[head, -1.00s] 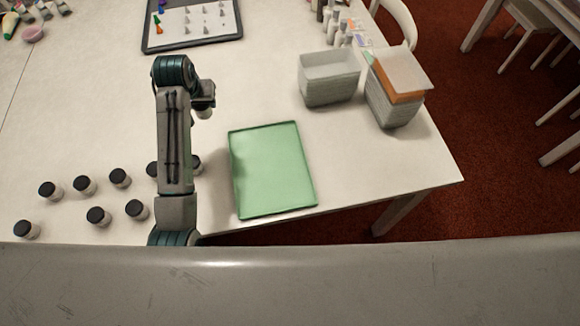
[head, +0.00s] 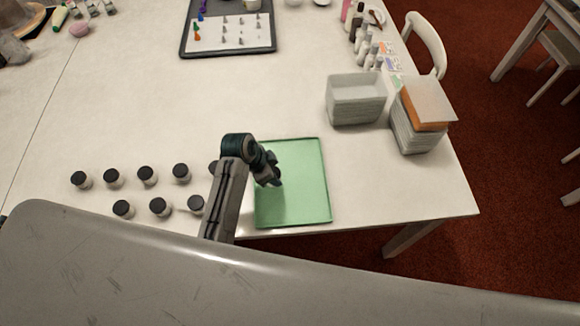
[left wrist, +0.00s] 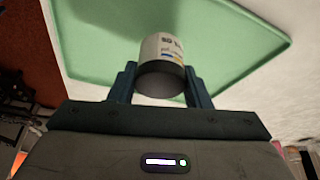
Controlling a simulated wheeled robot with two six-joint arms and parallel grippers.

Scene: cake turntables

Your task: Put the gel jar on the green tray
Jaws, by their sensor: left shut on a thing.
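The green tray (head: 305,200) lies flat near the table's front edge, right of the jar rows. My left gripper (head: 269,178) is over the tray's left half in the head view. In the left wrist view, my left gripper (left wrist: 160,72) is shut on the gel jar (left wrist: 162,50), a white labelled jar whose dark end faces the camera. The tray (left wrist: 110,75) shows behind the jar. The held jar is hidden in the head view, and I cannot tell if it touches the tray. My right gripper is not in view.
Several black-lidded jars (head: 147,175) stand in rows left of the tray. A grey bin (head: 356,100) and a stack of containers (head: 418,125) stand behind it to the right. A dark-rimmed tray with nozzles (head: 229,47) lies at the back. The table's middle is clear.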

